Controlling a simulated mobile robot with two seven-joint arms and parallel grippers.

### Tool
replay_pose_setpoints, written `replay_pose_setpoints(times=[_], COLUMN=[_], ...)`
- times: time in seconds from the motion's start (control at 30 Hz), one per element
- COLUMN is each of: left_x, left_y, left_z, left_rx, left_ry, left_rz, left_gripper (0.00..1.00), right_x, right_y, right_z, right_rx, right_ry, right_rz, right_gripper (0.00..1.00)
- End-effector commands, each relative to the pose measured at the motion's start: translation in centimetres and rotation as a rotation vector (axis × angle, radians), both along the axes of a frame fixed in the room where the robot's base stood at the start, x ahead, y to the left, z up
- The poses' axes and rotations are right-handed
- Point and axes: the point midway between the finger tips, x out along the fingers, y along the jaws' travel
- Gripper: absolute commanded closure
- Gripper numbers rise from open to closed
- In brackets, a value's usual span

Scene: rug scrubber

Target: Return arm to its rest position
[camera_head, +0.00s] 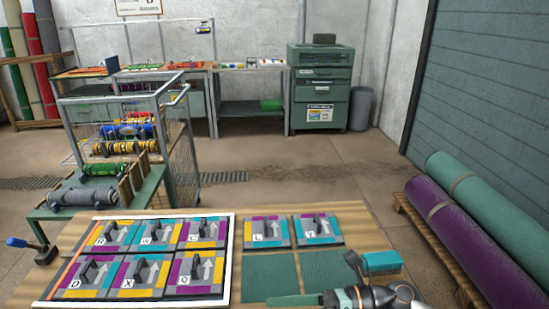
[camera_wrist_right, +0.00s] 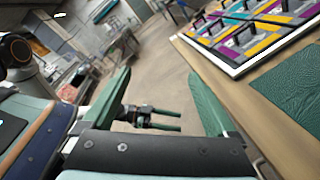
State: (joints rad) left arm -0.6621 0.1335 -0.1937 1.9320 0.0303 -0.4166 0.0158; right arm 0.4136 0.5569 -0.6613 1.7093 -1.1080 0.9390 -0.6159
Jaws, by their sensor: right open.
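My right gripper (camera_head: 305,300) is low at the front edge of the head view, beside the green mats, its arm running off to the right. In the right wrist view its two green fingers stand wide apart with nothing between them (camera_wrist_right: 160,85). My left gripper (camera_wrist_right: 165,120) shows beyond them in that view, two dark parallel fingers with a gap and nothing seen between. It does not show in the head view. A white-edged board (camera_head: 230,262) on the wooden table holds several lettered tiles with handles.
Tiles L (camera_head: 265,232) and Y (camera_head: 317,230) lie right of the board, above bare green mats (camera_head: 270,276). A teal brush-like block (camera_head: 381,262) is close to my right arm. A cart (camera_head: 150,193) stands at the back left. Rolled rugs (camera_head: 470,235) lie right. Middle floor is clear.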

Motion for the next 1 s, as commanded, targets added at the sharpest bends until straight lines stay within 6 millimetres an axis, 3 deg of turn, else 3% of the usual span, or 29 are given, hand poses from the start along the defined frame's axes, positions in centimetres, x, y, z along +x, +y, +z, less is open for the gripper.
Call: replay_pose_setpoints(times=[0.1,0.2,0.27,0.4,0.47,0.6,0.7,0.83,1.0], left_x=[-0.4,-0.8,-1.0,-0.9,-0.9,-0.8,-0.8,-0.8,-0.8], left_y=[0.2,0.3,0.3,0.3,0.3,0.4,0.4,0.5,0.5], left_z=[0.6,0.9,1.1,1.9,2.3,3.0,3.3,3.5,3.5], left_rx=[0.003,0.005,0.005,0.005,0.005,0.004,0.005,0.005,0.005], left_ry=[0.010,0.019,0.021,0.017,0.013,0.008,0.007,0.007,0.007], left_rz=[0.004,0.004,0.004,0.005,0.006,0.007,0.008,0.008,0.008], left_gripper=[0.40,0.40,0.40,0.40,0.40,0.40,0.40,0.40,0.40], right_x=[0.9,2.5,3.3,3.3,2.1,-3.2,-7.2,-10.9,-10.9], right_y=[0.4,-1.4,-3.1,-7.9,-10.0,-13.7,-15.0,-15.7,-15.7], right_z=[2.1,1.9,0.8,-4.8,-8.0,-15.6,-19.2,-21.7,-21.7], right_rx=[0.294,0.515,0.640,0.911,1.020,1.233,1.335,1.414,1.414], right_ry=[0.338,0.641,0.830,1.289,1.489,1.901,2.104,2.260,2.260], right_rz=[-0.216,-0.407,-0.526,-0.816,-0.946,-1.229,-1.377,-1.496,-1.496], right_gripper=[0.08,0.08,0.08,0.08,0.08,0.08,0.08,0.08,0.08])
